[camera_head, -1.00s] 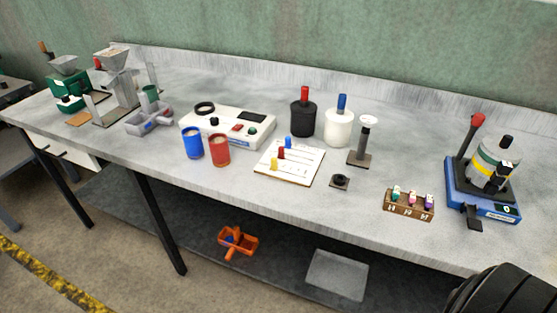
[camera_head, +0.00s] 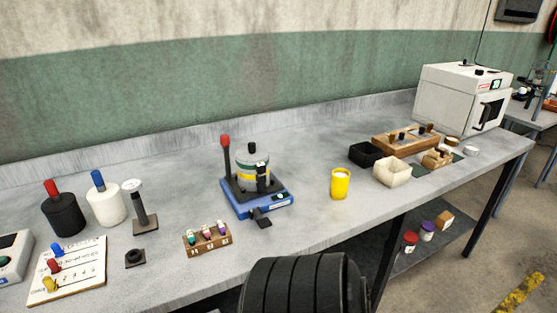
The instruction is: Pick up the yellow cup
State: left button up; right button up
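The yellow cup (camera_head: 340,184) stands upright on the grey workbench (camera_head: 300,218), near its front edge and right of the blue-based device. Its top looks pale inside. A black ribbed part of my own arm fills the bottom middle of the view, in front of the bench and lower left of the cup. Neither gripper's fingers show, and nothing is seen touching the cup.
Left of the cup is a blue-based device (camera_head: 272,205) with a red-topped lever. A white oven (camera_head: 445,98) is at the far right.

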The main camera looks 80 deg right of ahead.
aim_at(340, 179)
jog(key=z, duration=2.95)
